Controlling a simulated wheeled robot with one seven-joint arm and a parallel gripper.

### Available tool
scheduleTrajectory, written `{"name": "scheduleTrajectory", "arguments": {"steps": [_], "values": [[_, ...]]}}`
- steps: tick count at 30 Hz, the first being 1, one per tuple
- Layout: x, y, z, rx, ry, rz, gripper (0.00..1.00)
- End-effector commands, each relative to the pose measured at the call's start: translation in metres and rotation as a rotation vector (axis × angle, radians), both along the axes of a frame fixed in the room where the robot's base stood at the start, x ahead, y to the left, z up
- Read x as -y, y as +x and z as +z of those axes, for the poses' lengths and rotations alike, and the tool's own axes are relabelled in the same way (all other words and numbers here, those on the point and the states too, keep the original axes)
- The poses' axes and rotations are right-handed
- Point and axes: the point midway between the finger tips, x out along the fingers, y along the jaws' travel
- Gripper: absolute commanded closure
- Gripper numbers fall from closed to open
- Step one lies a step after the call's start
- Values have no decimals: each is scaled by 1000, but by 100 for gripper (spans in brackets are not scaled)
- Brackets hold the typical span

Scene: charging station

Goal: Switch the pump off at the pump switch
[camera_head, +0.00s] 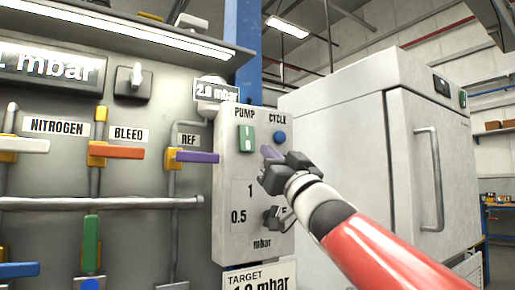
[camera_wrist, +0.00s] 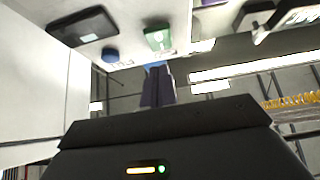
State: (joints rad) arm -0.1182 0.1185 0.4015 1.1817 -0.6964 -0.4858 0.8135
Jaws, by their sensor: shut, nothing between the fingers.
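The pump switch (camera_head: 247,139) is a green rocker with white marks under the PUMP label on the pale control box (camera_head: 226,180). It also shows in the wrist view (camera_wrist: 158,39), above the fingertips. I cannot tell which half of the rocker is pressed in. My gripper (camera_head: 269,152) is in front of the box, to the lower right of the switch and just below the blue CYCLE button (camera_head: 280,137). Its purple fingers are together and empty, and show in the wrist view (camera_wrist: 157,72). They appear apart from the switch.
A dark dial knob (camera_head: 270,218) sits low on the box, partly behind my arm. To the left are the REF valve's purple handle (camera_head: 197,156), the BLEED valve's orange handle (camera_head: 116,151) and a horizontal pipe (camera_head: 110,203). A large white cabinet (camera_head: 345,130) stands at the right.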

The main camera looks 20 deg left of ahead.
Motion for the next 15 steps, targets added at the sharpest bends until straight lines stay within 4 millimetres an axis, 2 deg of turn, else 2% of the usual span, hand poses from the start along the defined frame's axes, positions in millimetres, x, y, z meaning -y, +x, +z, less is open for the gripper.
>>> {"name": "scheduleTrajectory", "arguments": {"steps": [2, 4, 9, 15], "values": [[-11, 9, 14, -2, 3, 4, 100], [-20, 17, 7, -3, 1, 3, 100], [-34, 29, 5, -1, 1, 1, 100], [-39, 33, 3, 1, 1, 0, 100]]}}
